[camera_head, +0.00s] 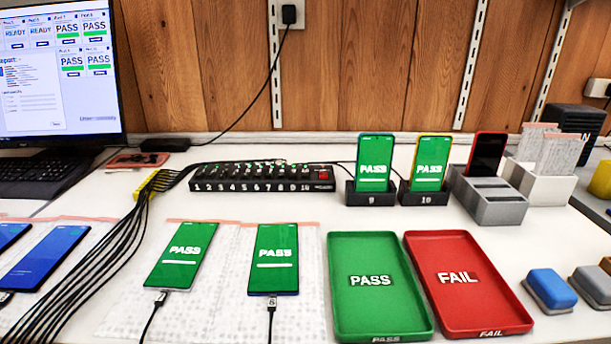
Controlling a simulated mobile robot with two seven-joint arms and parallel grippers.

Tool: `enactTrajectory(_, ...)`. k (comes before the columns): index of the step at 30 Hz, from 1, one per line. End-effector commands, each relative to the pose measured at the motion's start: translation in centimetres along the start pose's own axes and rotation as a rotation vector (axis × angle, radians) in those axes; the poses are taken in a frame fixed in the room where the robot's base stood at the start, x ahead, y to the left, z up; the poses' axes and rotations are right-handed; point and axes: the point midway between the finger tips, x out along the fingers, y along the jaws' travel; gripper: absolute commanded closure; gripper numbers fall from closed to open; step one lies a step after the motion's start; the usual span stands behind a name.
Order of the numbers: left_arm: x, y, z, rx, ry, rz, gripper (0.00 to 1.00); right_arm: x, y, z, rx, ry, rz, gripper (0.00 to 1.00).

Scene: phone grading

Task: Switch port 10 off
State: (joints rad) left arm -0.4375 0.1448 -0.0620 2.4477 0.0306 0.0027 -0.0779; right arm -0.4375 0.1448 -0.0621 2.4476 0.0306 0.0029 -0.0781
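A black switch hub (262,178) lies on the white table near the back wall, with white numbers 1 to 10 along its front. The port 10 label (305,187) is near its right end, beside a red part (324,175). Small green and red marks show along the hub's top, too small to read each switch's position. The phone in dock 10 (432,165) stands upright with a green PASS screen, right of the phone in dock 9 (375,163), which also shows PASS. Neither of my grippers is in view.
A green PASS tray (342,322) and a red FAIL tray (508,318) lie empty in front of the docks. Two PASS phones (184,256) (274,258) lie on padded sheets at front. Black cables (118,235) run from the yellow clip. A monitor (60,70) stands left.

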Motion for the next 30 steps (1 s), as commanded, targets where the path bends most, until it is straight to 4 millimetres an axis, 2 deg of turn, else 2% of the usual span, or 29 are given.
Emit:
enactTrajectory(10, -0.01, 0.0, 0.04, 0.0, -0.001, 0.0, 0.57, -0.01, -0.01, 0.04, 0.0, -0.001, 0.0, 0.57)
enactTrajectory(18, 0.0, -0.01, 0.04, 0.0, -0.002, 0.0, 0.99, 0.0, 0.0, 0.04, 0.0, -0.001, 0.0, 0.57)
enactTrajectory(30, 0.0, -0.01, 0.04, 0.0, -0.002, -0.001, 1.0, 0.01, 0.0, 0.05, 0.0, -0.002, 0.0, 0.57)
